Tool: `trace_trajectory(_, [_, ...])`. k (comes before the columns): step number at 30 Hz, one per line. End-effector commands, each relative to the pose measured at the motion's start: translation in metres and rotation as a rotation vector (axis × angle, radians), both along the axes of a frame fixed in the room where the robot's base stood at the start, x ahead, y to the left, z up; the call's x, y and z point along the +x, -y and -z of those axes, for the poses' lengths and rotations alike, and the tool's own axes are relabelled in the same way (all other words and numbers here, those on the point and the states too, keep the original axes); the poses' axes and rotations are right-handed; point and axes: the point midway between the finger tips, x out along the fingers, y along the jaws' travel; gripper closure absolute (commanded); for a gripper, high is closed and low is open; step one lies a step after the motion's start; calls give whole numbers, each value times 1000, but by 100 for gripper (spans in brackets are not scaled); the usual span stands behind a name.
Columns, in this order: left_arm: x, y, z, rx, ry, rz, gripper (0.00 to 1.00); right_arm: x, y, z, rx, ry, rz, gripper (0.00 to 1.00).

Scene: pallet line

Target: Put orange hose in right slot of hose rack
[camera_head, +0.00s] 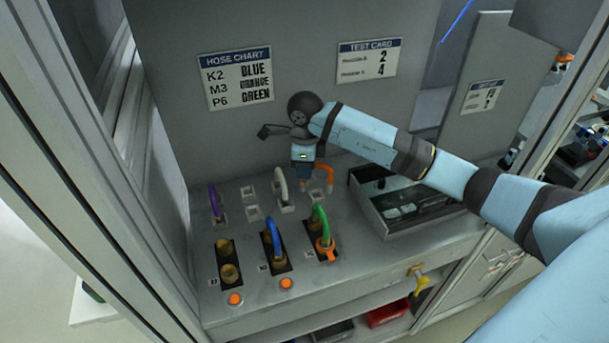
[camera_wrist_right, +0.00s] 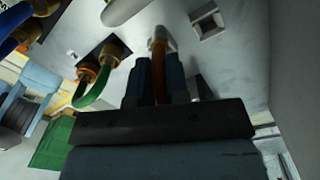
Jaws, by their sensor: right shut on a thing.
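The orange hose (camera_head: 327,172) arches at the right end of the hose rack (camera_head: 252,212). My right gripper (camera_head: 303,180) is shut on it. In the right wrist view, the orange hose (camera_wrist_right: 160,70) stands between the two dark fingers (camera_wrist_right: 160,85), and its far end meets a white slot piece. I cannot tell whether that end is seated. A bare slot (camera_wrist_right: 208,27) shows to the right of it. A purple hose (camera_head: 214,201) is at the rack's left and a white hose (camera_head: 281,186) is near the middle. My left gripper is not in view.
A blue hose (camera_head: 275,237) and a green hose (camera_head: 319,219) are on brass fittings in front of the rack; the left fittings (camera_head: 229,272) are bare. A dark tray (camera_head: 400,231) stands to the right. A hose chart (camera_head: 237,77) hangs on the back wall.

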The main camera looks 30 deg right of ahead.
Motion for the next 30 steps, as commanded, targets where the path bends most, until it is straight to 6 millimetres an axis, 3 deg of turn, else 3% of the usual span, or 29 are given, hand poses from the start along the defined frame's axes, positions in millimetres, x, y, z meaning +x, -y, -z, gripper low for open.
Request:
trace_trajectory(5, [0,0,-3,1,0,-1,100,-1,0,27,0,-2,1,100])
trace_trajectory(17, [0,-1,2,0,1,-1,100,0,0,34,-1,-1,0,100])
trace_trajectory(18, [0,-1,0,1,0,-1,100,0,0,32,-1,-1,0,76])
trace_trajectory(20, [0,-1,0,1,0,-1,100,0,0,32,-1,-1,0,62])
trace_trajectory(30, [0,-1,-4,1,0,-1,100,0,0,28,0,0,0,59])
